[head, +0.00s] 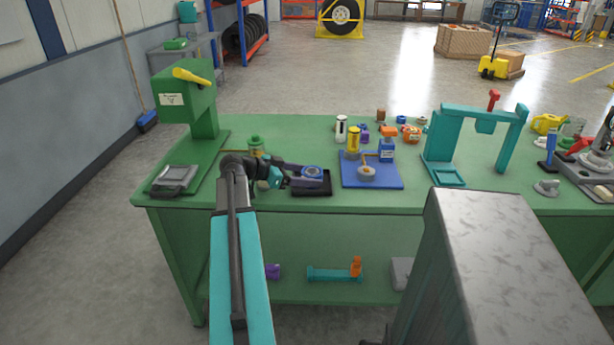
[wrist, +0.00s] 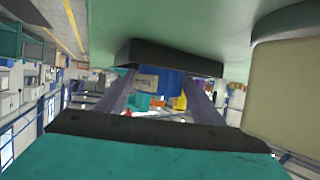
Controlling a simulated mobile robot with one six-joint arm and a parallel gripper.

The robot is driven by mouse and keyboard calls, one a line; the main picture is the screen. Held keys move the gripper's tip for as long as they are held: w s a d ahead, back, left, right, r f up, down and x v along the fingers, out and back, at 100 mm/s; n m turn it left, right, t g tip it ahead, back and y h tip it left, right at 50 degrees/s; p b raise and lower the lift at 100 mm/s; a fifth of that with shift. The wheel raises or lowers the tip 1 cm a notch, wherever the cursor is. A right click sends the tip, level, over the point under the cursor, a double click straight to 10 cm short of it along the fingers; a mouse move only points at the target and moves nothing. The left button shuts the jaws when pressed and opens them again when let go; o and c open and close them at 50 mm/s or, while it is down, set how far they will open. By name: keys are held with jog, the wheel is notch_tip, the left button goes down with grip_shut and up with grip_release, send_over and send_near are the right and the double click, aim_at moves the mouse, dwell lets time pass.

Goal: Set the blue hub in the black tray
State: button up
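The blue hub (head: 312,171), round with a ring on top, is at the black tray (head: 312,191) on the green bench. In the head view it overlaps the tray; whether it touches the tray floor I cannot tell. My gripper (head: 308,181) reaches in from the left with its fingers on either side of the hub. The wrist view is upside down. There, blue (wrist: 173,82) fills the space between my fingertips (wrist: 160,80), and the black tray's wall (wrist: 170,56) is close beyond. The fingers look shut on the hub. Its underside is hidden.
A green press (head: 190,115) stands left. A teal frame (head: 440,145) stands further right. Bare bench lies in front.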

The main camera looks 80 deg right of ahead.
jog(key=shift+o, duration=1.2)
jog(key=shift+r, duration=0.1)
jog(key=b+v, duration=0.1)
jog(key=v, duration=1.1)
